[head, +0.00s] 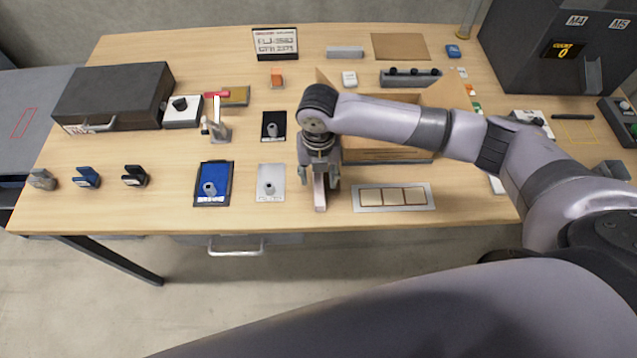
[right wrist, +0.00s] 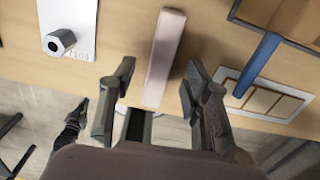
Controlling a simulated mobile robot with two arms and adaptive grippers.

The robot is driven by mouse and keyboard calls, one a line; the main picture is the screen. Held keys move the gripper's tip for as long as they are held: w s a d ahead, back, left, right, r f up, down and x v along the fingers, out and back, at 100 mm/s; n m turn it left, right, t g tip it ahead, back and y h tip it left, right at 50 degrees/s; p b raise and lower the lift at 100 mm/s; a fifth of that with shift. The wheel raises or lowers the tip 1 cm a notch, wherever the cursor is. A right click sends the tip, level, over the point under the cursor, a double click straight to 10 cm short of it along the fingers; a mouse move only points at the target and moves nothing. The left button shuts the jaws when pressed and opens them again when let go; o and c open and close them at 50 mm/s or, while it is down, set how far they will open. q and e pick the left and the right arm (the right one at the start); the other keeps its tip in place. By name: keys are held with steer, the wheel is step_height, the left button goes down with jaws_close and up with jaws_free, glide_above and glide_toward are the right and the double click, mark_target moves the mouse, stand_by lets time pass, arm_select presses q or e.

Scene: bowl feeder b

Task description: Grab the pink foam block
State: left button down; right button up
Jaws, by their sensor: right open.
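The pink foam block (head: 320,197) is a long pale pink bar near the front edge of the wooden table. My right gripper (head: 319,178) is over it, pointing down, and hides part of it in the head view. In the right wrist view the block (right wrist: 166,50) runs lengthwise between the two spread fingers of my right gripper (right wrist: 161,78). There is a gap between the block and each finger. The gripper is open and holds nothing. How high the fingertips are above the table is hard to tell. My left gripper is out of view.
A white plate with a grey knob (head: 271,193) lies left of the block. A tray with several tan squares (head: 417,206) lies right of it. A wooden box (head: 460,95) stands behind, partly under my right arm. The table's front edge is close.

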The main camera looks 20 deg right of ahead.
mark_target(319, 183)
steer(key=shift+s+f+p, duration=0.1)
steer(key=shift+f+p, duration=0.2)
steer(key=shift+f, duration=1.55)
steer(key=shift+c, duration=0.6)
steer(key=c, duration=0.9)
